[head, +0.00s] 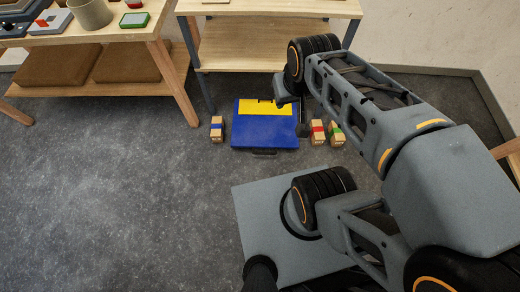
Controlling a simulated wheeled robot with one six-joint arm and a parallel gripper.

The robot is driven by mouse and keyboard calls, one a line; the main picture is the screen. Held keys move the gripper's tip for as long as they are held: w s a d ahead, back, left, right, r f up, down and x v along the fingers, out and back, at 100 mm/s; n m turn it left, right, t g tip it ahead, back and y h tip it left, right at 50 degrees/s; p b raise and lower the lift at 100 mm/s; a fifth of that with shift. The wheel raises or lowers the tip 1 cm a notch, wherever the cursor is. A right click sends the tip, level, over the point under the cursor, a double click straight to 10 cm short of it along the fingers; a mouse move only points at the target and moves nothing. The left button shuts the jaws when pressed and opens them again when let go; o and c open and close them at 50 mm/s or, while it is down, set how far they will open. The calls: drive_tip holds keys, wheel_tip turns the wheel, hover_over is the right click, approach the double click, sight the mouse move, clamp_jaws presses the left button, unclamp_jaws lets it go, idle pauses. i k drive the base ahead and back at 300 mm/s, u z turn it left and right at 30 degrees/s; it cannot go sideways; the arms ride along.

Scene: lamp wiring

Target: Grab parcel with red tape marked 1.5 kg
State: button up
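The parcel with red tape (317,132) is a small tan box on the floor, just right of the blue case. Its weight marking is too small to read. A similar parcel with green tape (336,133) stands close on its right. A parcel with blue tape (217,129) stands left of the case. My gripper (292,102) is at the far end of my arm, over the right part of the case and left of the red-taped parcel. My arm's links largely hide its fingers, so I cannot tell whether it is open.
The blue case (264,135) with a yellow panel lies on the floor in front of a wooden table (270,8). A wooden bench (95,35) with a pot, small devices and brown cushions on its lower shelf stands at left. The grey floor at left is clear.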

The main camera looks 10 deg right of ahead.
sight(317, 134)
drive_tip(key=z, duration=0.05)
drive_tip(key=k, duration=0.45)
drive_tip(key=z, duration=0.85)
drive_tip(key=i, duration=0.8)
drive_tip(key=u, duration=0.1)
